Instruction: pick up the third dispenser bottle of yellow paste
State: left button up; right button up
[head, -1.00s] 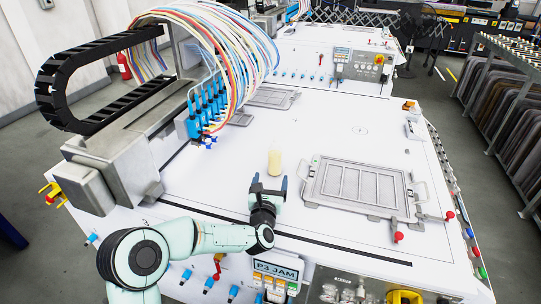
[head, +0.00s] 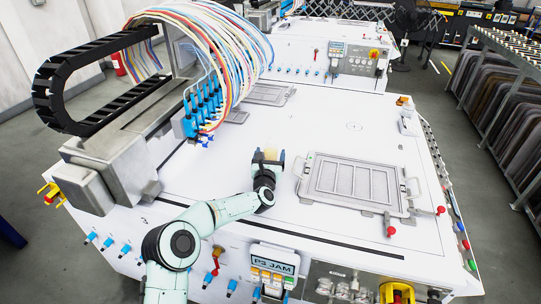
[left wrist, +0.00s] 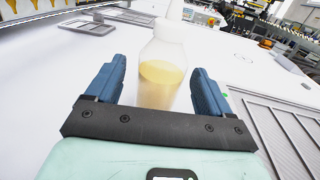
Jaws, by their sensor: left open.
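A bottle of yellow paste (left wrist: 162,75) stands upright on the white table, with a translucent body and paste in its lower part. In the head view only its top (head: 270,152) shows above my left gripper (head: 268,158). In the left wrist view my left gripper (left wrist: 158,92) is open, with one blue finger on each side of the bottle's near side. A gap shows between each finger and the bottle. The bottle's base is partly hidden by the gripper's body. My right gripper is not in view.
A grey framed tray (head: 352,186) with handles lies to the right of the gripper. The nozzle block (head: 203,112) with blue fittings and coloured hoses stands at the left. A panel reading P3 JAM (head: 272,262) is at the front edge. White tabletop is clear behind the bottle.

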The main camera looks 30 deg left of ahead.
pick_arm(q)
jog(key=shift+w+a, duration=0.2)
jog(key=shift+w, duration=0.35)
jog(key=c, duration=1.2)
jog(key=shift+r, duration=0.15)
jog(key=shift+r+p, duration=1.6)
jog(key=shift+r, duration=8.35)
